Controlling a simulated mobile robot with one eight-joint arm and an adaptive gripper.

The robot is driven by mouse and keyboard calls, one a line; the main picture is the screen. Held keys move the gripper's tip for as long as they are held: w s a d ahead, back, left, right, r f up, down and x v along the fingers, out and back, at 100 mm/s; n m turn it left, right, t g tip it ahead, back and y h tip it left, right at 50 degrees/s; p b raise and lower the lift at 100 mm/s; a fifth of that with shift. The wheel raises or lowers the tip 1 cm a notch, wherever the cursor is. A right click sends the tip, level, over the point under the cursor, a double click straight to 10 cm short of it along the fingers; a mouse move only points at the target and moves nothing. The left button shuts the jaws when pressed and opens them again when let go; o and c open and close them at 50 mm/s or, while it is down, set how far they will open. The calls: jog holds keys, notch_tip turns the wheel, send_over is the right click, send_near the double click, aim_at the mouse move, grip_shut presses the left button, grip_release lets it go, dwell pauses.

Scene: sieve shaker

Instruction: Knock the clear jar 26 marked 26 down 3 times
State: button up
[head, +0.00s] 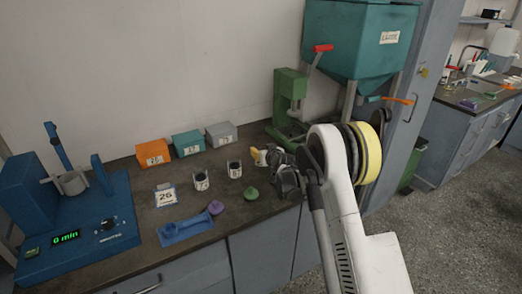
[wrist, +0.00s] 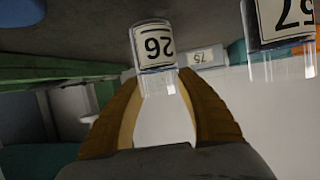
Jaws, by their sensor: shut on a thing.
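The clear jar (wrist: 155,48) with a white label reading 26 is between the two yellow-brown fingers of my gripper (wrist: 157,85) in the wrist view. The gripper is shut on it, and the label appears upside down there. In the head view my gripper (head: 259,157) is low over the bench, right of two other jars; the held jar is mostly hidden by the fingers. A white card (head: 165,196) reading 26 lies on the bench at the left.
Two labelled jars (head: 201,181) (head: 235,169) stand left of my gripper. A purple lid (head: 215,207) and a green lid (head: 251,194) lie in front. Three boxes (head: 187,143) line the wall. A blue machine (head: 70,235) showing 0 min stands left; a green press (head: 291,95) stands behind.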

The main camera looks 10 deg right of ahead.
notch_tip(320, 180, up, 4)
jog(key=shift+f+p, duration=0.15)
jog(key=shift+p, duration=0.55)
notch_tip(320, 180, down, 5)
jog(key=b, duration=0.4)
jog(key=shift+s, duration=0.1)
jog(key=shift+r, duration=0.25)
